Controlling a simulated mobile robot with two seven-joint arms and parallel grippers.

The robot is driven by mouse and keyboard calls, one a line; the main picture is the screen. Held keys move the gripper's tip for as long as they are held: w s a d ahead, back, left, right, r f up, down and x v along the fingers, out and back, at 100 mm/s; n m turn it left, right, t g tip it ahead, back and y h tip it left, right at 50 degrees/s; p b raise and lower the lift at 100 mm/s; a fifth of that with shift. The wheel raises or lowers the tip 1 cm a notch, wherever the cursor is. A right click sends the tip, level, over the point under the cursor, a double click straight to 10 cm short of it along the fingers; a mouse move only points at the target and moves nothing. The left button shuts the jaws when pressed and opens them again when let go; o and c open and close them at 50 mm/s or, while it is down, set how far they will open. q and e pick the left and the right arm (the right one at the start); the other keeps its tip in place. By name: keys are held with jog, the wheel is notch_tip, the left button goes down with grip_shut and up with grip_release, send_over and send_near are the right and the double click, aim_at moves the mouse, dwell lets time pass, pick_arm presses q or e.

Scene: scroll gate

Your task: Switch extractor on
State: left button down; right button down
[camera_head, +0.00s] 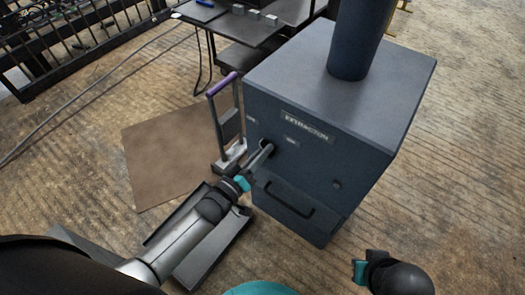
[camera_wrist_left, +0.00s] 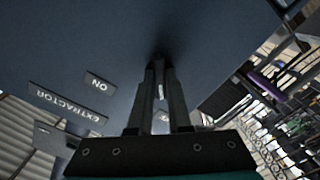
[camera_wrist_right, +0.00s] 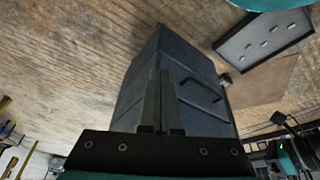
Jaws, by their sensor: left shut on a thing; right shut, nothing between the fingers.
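The extractor (camera_head: 320,160) is a dark blue-grey box with a thick pipe on top and an EXTRACTOR label (camera_head: 307,127) on its front. An ON label (camera_wrist_left: 98,84) shows in the left wrist view. My left gripper (camera_head: 267,150) reaches the upper left of the front panel. It is shut on a small switch (camera_wrist_left: 161,90), mostly hidden between the fingers; only a pale sliver shows. Its position cannot be read. My right gripper (camera_wrist_right: 160,75) is shut and empty, away from the box, with the extractor ahead in its view.
A drawer with a dark handle (camera_head: 290,201) is low on the extractor's front. A stand with a purple-topped handle (camera_head: 222,84) is close left of my left gripper. A brown mat (camera_head: 165,160) lies on the floor. A dark table (camera_head: 225,25) is behind. Floor at right is clear.

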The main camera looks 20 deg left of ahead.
pick_arm(q)
jog(key=shift+m, duration=0.4)
pick_arm(e)
jog(key=shift+f, duration=0.1)
pick_arm(q)
jog(key=m+p, duration=0.1)
jog(key=m, duration=1.4)
jog(key=shift+d, duration=0.1)
pick_arm(e)
jog(key=f, duration=0.2)
jog(key=shift+s+f+g, duration=0.3)
jog(key=shift+f, duration=0.1)
jog(key=shift+s+f, duration=0.1)
jog(key=shift+s, duration=0.1)
pick_arm(q)
jog(key=c, duration=0.8)
grip_release()
jog(key=shift+c, duration=0.2)
pick_arm(e)
jog(key=shift+w, duration=0.1)
pick_arm(q)
jog(key=shift+s, duration=0.15)
pick_arm(e)
jog(key=shift+w, duration=0.1)
